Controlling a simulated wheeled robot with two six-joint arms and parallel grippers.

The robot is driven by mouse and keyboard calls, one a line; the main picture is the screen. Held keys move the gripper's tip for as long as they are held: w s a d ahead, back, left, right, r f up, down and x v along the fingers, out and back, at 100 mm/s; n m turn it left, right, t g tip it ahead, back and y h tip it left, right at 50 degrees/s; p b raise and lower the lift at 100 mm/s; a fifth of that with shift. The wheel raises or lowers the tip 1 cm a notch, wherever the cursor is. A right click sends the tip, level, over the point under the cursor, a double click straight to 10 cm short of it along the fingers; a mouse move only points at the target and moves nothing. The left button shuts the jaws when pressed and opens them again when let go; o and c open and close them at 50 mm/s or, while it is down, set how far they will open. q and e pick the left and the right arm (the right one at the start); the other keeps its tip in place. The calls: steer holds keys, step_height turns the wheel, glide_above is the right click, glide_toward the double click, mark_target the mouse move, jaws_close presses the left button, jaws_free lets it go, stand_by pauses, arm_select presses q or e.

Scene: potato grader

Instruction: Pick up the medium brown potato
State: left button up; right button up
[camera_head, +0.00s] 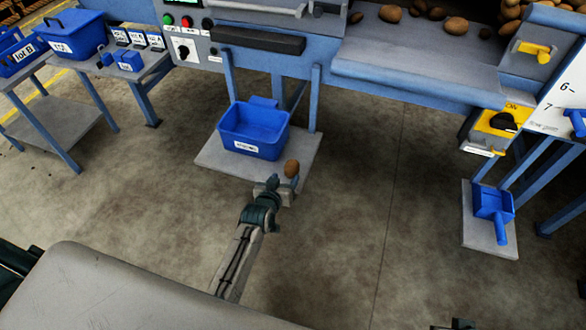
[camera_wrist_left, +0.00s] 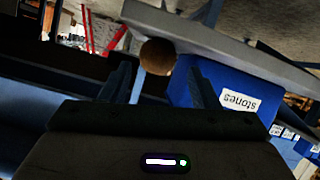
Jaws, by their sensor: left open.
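A brown potato (camera_head: 291,168) is at the fingertips of my left gripper (camera_head: 280,186), by the front edge of the grey slab. In the left wrist view the potato (camera_wrist_left: 157,57) shows between the two open fingers (camera_wrist_left: 160,85), toward their tips. More brown potatoes (camera_head: 456,26) lie on the grader at the top right.
A blue bin (camera_head: 253,139) labelled stones (camera_wrist_left: 239,102) stands on the grey slab (camera_head: 222,164) just beyond the gripper. The grader frame (camera_head: 400,79) rises behind. A blue scoop (camera_head: 494,205) lies at right. The floor between is clear.

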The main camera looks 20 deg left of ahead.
mark_target(288, 172)
arm_select(q)
steer(key=x, duration=0.5)
steer(key=shift+w+r, duration=0.1)
steer(key=shift+r, duration=0.15)
steer(key=shift+w+f, duration=0.15)
steer(key=shift+w, duration=0.2)
steer(key=c, duration=0.8)
arm_select(e)
steer(key=shift+v, duration=0.9)
